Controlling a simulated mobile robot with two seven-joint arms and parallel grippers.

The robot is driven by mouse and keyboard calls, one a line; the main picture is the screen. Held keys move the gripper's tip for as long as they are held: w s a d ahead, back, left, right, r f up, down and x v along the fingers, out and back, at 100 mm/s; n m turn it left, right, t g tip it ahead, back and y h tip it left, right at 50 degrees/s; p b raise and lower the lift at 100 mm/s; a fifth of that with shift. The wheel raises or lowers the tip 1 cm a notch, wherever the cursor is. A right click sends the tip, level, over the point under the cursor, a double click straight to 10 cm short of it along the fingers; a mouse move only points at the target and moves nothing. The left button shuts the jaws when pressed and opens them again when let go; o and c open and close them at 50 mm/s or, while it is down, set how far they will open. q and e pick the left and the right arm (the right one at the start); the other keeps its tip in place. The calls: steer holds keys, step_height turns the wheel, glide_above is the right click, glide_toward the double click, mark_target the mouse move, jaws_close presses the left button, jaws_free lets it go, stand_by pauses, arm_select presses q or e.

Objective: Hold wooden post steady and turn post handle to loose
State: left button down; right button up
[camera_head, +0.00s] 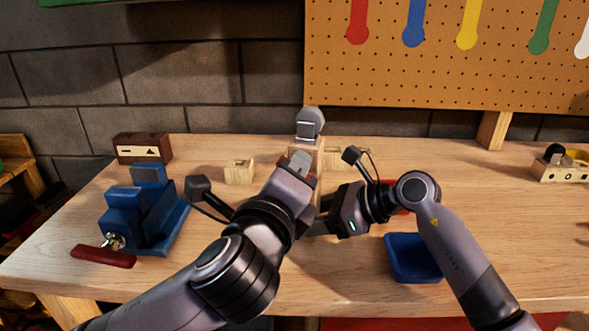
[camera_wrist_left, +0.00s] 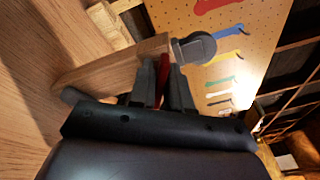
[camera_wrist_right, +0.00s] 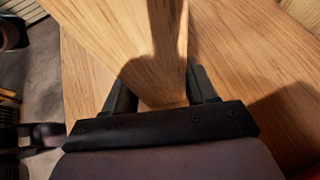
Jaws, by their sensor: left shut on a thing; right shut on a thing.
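The wooden post (camera_head: 320,160) stands on the workbench, topped by a grey rounded cap (camera_head: 310,124); my left arm hides much of it. My left gripper (camera_head: 300,163) is at its upper part. In the left wrist view, the left fingers (camera_wrist_left: 162,85) are shut on the red post handle (camera_wrist_left: 163,70), with the post (camera_wrist_left: 120,62) behind them. My right gripper (camera_head: 318,224) is low at the post. In the right wrist view, its fingers (camera_wrist_right: 162,92) are shut on both sides of the post (camera_wrist_right: 125,35).
A blue vise (camera_head: 145,215) with a red handle stands at the left. A blue tray (camera_head: 410,262) lies right of the post, close to my right arm. A small wooden block (camera_head: 239,171) sits behind the left arm. A pegboard (camera_head: 440,75) rises at the back. The right bench surface is mostly free.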

arm_select(q)
steer(key=n, duration=0.6)
stand_by(0.6)
steer(key=c, duration=1.2)
jaws_free()
arm_select(e)
steer(key=shift+r, duration=0.1)
arm_select(q)
steer(key=v, duration=1.2)
steer(key=shift+a, duration=0.1)
